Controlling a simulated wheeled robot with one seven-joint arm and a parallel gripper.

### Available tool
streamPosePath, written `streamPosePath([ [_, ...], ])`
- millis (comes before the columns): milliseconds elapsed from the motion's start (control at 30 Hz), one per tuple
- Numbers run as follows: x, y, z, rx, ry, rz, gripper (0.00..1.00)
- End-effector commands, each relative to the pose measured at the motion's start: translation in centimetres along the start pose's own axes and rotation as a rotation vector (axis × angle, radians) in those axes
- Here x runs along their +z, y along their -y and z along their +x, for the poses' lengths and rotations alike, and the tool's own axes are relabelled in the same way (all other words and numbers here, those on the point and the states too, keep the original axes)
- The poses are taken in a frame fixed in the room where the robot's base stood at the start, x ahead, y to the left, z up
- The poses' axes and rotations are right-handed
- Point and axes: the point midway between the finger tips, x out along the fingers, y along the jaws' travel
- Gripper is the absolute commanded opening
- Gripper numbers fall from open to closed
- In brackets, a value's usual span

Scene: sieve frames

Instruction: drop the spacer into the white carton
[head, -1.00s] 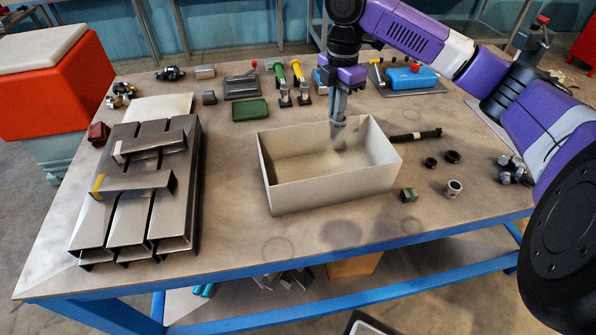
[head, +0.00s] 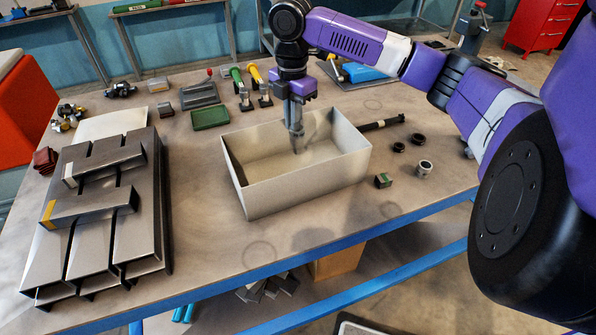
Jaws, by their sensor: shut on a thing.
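The white carton (head: 300,190) is an open, off-white box standing upright on the workbench, in the middle of the head view. My gripper (head: 297,143) points straight down over the carton's opening, its fingertips near or just below the level of the back rim. It is shut on a small greyish thing at the fingertips, taken to be the spacer (head: 298,150). That thing is blurred and mostly hidden by the fingers. It appears clear of the carton's floor and walls, though the exact height is hard to tell.
Stacked metal channels (head: 100,215) fill the bench's left side. A green tray (head: 210,117) lies behind the carton. A dark rod (head: 383,123), black rings (head: 418,138), a metal ring (head: 425,168) and a green-and-dark block (head: 383,180) lie to its right. Bare bench (head: 205,235) shows in front.

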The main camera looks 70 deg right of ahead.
Motion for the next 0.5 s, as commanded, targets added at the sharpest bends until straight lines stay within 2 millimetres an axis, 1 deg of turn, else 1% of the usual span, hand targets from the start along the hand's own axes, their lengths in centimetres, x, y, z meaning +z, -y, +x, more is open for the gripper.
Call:
streamPosePath([
  [33,0.06,-0.01,0.58,0.001,0.001,0.001,0.00],
  [67,0.06,-0.01,0.67,0.001,0.001,0.001,0.00],
  [333,0.04,-0.02,0.65,0.001,0.001,0.001,0.00],
  [400,0.04,-0.02,0.65,0.001,0.001,0.001,0.17],
  [467,0.04,-0.02,0.65,0.001,0.001,0.001,0.29],
  [500,0.03,-0.01,0.66,0.001,0.000,0.001,0.33],
])
